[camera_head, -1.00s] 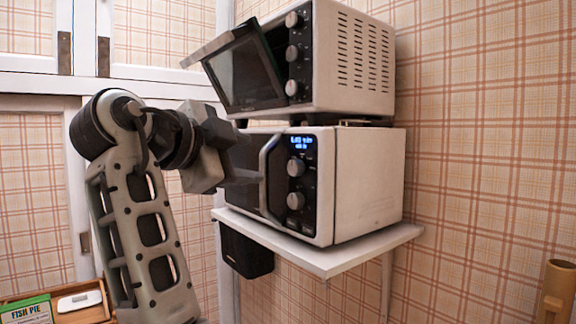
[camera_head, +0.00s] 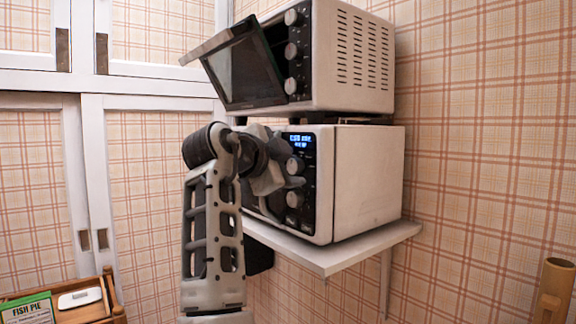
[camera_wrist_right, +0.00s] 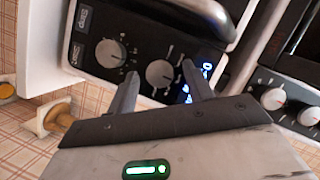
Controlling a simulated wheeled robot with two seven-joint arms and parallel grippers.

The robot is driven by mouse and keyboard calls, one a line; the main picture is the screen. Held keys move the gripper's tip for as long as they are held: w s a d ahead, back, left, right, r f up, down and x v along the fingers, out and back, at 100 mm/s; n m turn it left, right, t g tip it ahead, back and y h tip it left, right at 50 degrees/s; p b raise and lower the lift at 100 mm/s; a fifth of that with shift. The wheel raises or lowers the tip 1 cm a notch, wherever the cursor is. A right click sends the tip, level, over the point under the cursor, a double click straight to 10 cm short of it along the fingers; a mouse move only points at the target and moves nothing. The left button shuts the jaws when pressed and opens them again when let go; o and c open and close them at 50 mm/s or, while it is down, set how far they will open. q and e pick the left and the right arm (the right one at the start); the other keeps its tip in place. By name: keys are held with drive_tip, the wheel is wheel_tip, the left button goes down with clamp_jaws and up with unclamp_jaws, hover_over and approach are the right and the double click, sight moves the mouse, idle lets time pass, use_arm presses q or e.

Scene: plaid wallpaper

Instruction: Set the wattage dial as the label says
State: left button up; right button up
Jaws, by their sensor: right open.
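The lower microwave (camera_head: 365,185) has a black panel with a blue-lit display (camera_head: 301,141), an upper dial (camera_head: 296,165) and a lower dial (camera_head: 294,199). My right gripper (camera_head: 298,182) is at this panel, open. In the right wrist view the gripper (camera_wrist_right: 160,70) has its fingertips on either side of the upper dial (camera_wrist_right: 161,74), which is nearest the display; contact cannot be told. The other dial (camera_wrist_right: 110,53) is outside the fingers. A green-and-white FISH PIE box (camera_head: 28,309) lies at lower left; its small print is unreadable. My left gripper is out of view.
A toaster oven (camera_head: 352,55) with its door tilted open (camera_head: 243,70) stands on top of the microwave. A white shelf (camera_head: 330,262) carries both. A wooden tray (camera_head: 95,311) holds the box and a white item (camera_head: 80,298). A brown tube (camera_head: 556,290) stands at lower right.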

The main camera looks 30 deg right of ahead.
drive_tip(key=c, duration=1)
drive_tip(key=shift+o, duration=0.2)
drive_tip(key=shift+r+n+g+p, duration=0.35)
drive_tip(key=shift+n+p, duration=0.25)
drive_tip(key=shift+p, duration=0.8)
drive_tip(key=n+g+p, duration=0.1)
drive_tip(key=p, duration=0.2)
drive_tip(key=shift+w+r+n+y+p, duration=0.1)
drive_tip(key=shift+n+y+p, duration=0.2)
drive_tip(key=shift+p, duration=0.1)
drive_tip(key=n+g+p, duration=0.1)
drive_tip(key=p, duration=0.2)
drive_tip(key=shift+n, duration=0.3)
drive_tip(key=n+g+p, duration=0.1)
drive_tip(key=p, duration=0.2)
drive_tip(key=shift+w+n, duration=0.15)
drive_tip(key=shift+n, duration=0.15)
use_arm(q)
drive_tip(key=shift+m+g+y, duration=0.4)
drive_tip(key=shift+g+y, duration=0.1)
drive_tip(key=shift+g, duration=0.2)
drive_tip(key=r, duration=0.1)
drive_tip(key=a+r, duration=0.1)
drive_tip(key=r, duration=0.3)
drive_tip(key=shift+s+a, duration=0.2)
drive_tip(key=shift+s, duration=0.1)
use_arm(e)
drive_tip(key=shift+f, duration=0.2)
drive_tip(key=shift+g, duration=0.25)
drive_tip(key=shift+f, duration=0.1)
